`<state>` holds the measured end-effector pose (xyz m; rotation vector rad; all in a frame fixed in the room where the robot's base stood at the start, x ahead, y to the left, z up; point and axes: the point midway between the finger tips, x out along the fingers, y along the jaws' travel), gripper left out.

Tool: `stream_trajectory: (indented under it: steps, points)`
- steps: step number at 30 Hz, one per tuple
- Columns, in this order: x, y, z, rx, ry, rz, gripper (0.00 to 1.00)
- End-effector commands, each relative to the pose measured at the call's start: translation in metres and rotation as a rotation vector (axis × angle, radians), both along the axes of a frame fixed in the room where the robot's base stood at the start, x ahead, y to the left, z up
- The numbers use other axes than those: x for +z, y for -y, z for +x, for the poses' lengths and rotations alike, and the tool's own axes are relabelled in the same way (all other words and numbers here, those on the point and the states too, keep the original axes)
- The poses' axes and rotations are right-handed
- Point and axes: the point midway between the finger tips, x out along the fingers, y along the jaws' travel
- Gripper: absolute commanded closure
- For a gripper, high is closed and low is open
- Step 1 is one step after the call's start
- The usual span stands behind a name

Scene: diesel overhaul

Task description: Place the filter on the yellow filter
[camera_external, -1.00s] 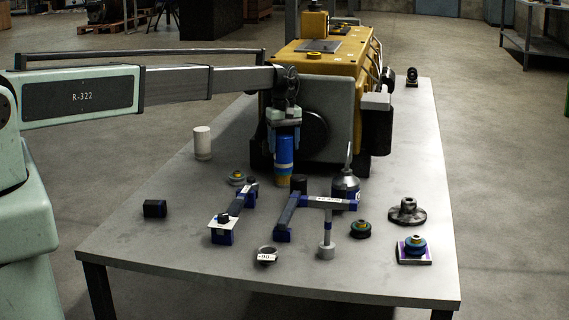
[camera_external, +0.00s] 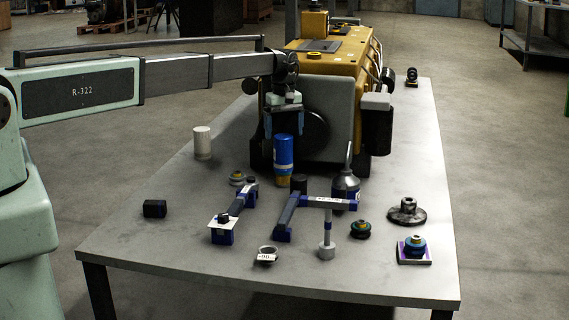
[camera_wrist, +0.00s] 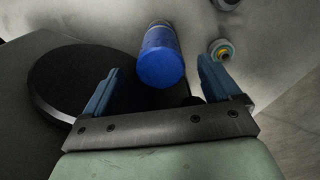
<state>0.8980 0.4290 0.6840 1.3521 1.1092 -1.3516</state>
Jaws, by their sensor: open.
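The blue cylindrical filter (camera_external: 284,152) stands upright on the table in front of the engine. A yellow band (camera_external: 283,181), which looks like the yellow filter, shows directly beneath it; I cannot tell how well the two are seated. In the wrist view the blue filter (camera_wrist: 162,58) lies beyond and between the fingertips, its round end facing the camera. My gripper (camera_external: 284,131) is open and empty, just above the filter's top. Its two blue fingers also show in the wrist view (camera_wrist: 158,66), apart from the filter.
The yellow engine (camera_external: 320,58) with its dark round pulley (camera_wrist: 75,82) stands close behind. A small pulley-like part (camera_external: 237,179), blue brackets (camera_external: 236,205) and a silver funnel-shaped part (camera_external: 345,186) are nearby. A white cylinder (camera_external: 202,142) stands left. The front-left table is mostly clear.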

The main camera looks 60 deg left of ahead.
Motion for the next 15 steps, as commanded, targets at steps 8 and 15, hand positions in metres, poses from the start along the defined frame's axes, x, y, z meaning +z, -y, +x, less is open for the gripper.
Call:
stream_trajectory:
  steps: [8, 15]
  points:
    - [0.050, 0.000, 0.000, 0.000, 0.001, 0.001, 0.10]
    - [0.073, 0.000, 0.000, 0.000, 0.000, 0.000, 0.10]
